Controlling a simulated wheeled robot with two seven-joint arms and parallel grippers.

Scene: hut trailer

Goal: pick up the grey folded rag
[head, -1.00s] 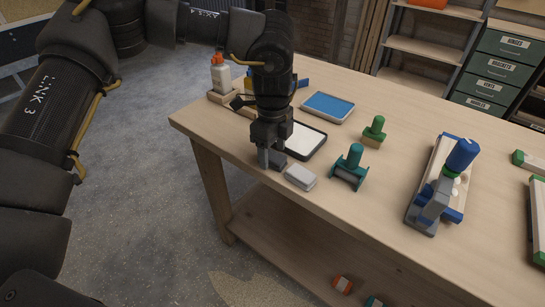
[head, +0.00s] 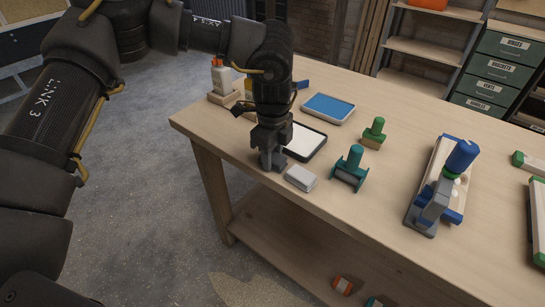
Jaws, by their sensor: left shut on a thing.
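I cannot tell whether the rag is clear of the bench top. My right gripper is not in view.
On the workbench (head: 385,215), a white-topped tray (head: 305,141) sits just behind the gripper and a blue tray (head: 328,107) farther back. A teal stamp-like tool (head: 349,168), a green one (head: 374,132) and a blue-and-grey tool (head: 435,200) stand to the right. Bottles (head: 220,76) stand at the left.

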